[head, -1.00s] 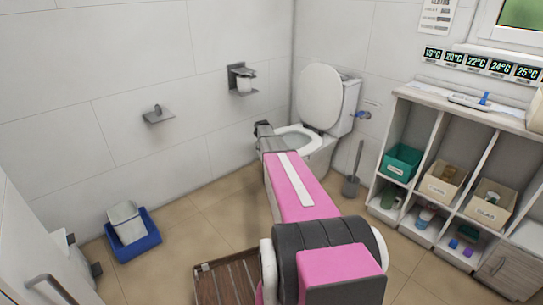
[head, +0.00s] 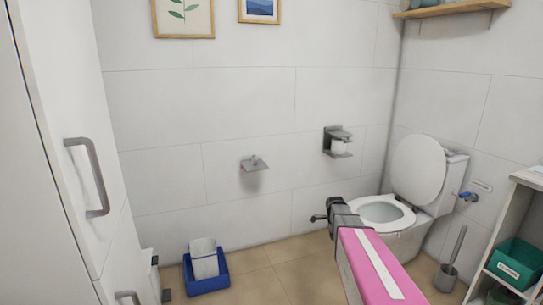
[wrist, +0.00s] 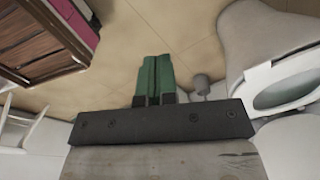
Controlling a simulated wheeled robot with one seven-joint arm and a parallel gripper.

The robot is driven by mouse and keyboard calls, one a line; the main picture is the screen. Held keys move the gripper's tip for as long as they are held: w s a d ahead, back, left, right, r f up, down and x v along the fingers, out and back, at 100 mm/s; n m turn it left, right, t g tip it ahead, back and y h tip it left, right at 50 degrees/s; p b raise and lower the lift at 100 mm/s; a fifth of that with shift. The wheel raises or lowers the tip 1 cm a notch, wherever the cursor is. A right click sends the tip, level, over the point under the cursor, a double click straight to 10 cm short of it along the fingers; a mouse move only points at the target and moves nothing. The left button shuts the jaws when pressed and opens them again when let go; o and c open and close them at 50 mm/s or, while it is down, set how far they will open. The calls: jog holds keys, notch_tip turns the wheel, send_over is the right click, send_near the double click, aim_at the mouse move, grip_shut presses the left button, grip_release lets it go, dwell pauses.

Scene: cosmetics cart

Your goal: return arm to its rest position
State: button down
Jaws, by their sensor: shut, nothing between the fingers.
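My pink arm (head: 372,268) reaches forward from the bottom right of the head view. My gripper (head: 318,218) is at its far end, in front of the white wall and left of the toilet. In the wrist view its two green fingers (wrist: 155,78) lie side by side, shut with nothing between them. Beige floor tiles show beyond the fingertips. The gripper touches nothing that I can see.
The toilet (head: 382,212) stands just right of the gripper, with a toilet brush (head: 447,275) beside it. A shelf unit (head: 510,225) is at the right edge. A blue bin (head: 207,275) stands by the wall. A white cabinet (head: 60,160) fills the left. Floor between is clear.

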jog(key=s+a+r+n, duration=0.1)
jog(key=s+a+n, duration=0.4)
jog(key=s+n, duration=0.4)
jog(key=s+a+r+n, duration=0.2)
jog(key=s+a+n, duration=0.3)
jog(key=s+n, duration=0.5)
jog(key=s, duration=0.3)
jog(key=shift+a+r+y, duration=0.25)
jog(key=shift+r+y, duration=0.05)
jog(key=shift+y, duration=0.1)
jog(key=shift+w, duration=0.1)
